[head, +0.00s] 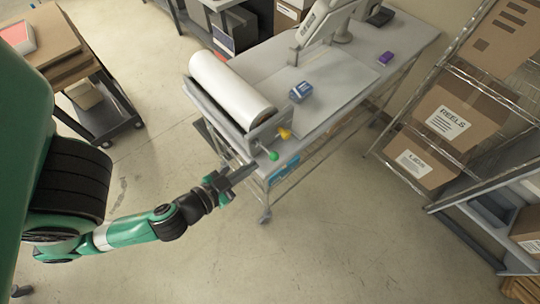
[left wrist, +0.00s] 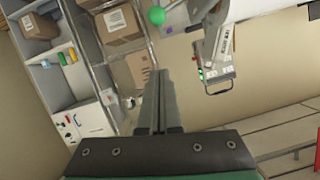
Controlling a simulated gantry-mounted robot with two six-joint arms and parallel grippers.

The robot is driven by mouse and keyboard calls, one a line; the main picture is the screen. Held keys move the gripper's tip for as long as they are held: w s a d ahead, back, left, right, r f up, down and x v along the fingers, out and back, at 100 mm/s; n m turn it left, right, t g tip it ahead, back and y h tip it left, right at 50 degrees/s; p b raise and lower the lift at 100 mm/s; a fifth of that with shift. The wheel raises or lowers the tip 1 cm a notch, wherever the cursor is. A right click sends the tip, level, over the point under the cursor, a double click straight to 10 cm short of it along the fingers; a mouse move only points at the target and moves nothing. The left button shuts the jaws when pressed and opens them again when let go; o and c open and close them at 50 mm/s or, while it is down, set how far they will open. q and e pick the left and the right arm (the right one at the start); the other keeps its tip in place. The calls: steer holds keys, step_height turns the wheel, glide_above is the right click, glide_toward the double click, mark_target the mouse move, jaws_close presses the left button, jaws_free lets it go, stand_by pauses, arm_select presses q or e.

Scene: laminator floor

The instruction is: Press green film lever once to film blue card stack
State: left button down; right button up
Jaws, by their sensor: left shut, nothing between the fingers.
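The green film lever (head: 273,156) has a round green knob at the near end of the laminator, beside a yellow-knobbed lever (head: 286,134). The green knob also shows near the top of the left wrist view (left wrist: 157,15). The blue card stack (head: 300,92) lies on the table right of the white film roll (head: 232,88). My left gripper (head: 254,169) is shut and empty, just left of and below the green knob, and seems apart from it. Its closed fingers point toward the knob in the left wrist view (left wrist: 163,75). My right gripper is not in view.
A purple stack (head: 386,58) lies farther back on the grey table (head: 345,80). A shelf rack with cardboard boxes (head: 438,122) stands at the right. A cart (head: 105,115) stands at the left. The floor in front of the table is clear.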

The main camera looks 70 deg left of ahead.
arm_select(q)
steer(key=w+a+f+b, duration=0.1)
steer(key=w+a+f, duration=0.4)
steer(key=w+f, duration=0.1)
steer(key=shift+w+f, duration=0.2)
steer(key=shift+w, duration=0.45)
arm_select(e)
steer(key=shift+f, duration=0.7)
